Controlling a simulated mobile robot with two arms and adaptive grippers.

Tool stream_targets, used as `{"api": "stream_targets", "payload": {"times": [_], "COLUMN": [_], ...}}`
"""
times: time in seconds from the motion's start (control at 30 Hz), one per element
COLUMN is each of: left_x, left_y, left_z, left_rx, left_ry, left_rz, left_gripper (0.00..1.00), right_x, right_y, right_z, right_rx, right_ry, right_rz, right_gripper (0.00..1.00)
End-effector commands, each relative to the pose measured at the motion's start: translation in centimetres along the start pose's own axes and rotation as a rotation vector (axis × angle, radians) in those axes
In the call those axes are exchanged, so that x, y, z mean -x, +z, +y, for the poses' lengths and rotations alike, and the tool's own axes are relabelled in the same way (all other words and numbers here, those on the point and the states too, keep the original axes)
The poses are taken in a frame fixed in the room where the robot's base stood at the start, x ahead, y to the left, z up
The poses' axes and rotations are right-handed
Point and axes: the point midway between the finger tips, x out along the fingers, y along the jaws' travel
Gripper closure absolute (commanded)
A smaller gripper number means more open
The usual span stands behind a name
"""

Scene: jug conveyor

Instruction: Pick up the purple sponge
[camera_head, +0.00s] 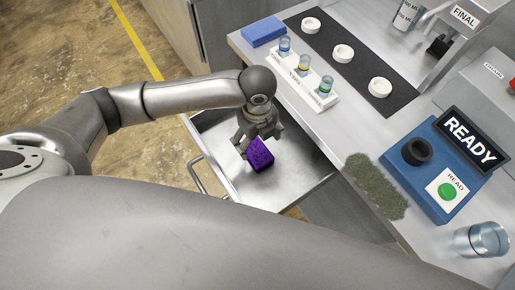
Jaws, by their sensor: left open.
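The purple sponge (260,155) lies in an open metal drawer (295,160) below the counter. My left gripper (256,143) reaches down into the drawer from above and is right at the sponge. Its jaws are open. One finger shows by the left edge of the sponge, and the gripper body hides part of its far side. I cannot tell whether the fingers touch the sponge. My right gripper is not in view.
The counter (335,130) runs along the drawer's right side. It carries a white rack (303,75) of vials, a blue block (263,32), a dark strip with white rings (343,53), a green mat (376,186), a blue READY device (425,175) and a glass (482,240).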

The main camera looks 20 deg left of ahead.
Motion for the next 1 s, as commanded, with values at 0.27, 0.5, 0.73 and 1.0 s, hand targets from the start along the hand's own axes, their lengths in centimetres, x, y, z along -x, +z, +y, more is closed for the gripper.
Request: {"api": "stream_targets", "payload": {"times": [0.27, 0.5, 0.73, 1.0], "left_x": [-2.8, -6.2, -7.8, -7.8], "left_y": [0.0, 0.1, 0.1, 0.1], "left_z": [0.0, 0.3, 0.2, 0.2], "left_rx": [0.003, 0.005, 0.002, 0.002], "left_ry": [-0.001, 0.001, -0.003, -0.003], "left_rz": [0.002, 0.002, 0.000, 0.000], "left_gripper": [0.18, 0.18, 0.18, 0.31], "right_x": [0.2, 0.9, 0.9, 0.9], "right_y": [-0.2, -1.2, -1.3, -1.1], "right_z": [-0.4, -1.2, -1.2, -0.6], "right_rx": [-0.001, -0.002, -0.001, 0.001], "right_ry": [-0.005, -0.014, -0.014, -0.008], "right_rz": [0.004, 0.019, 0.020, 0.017], "right_gripper": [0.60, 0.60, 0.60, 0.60]}}
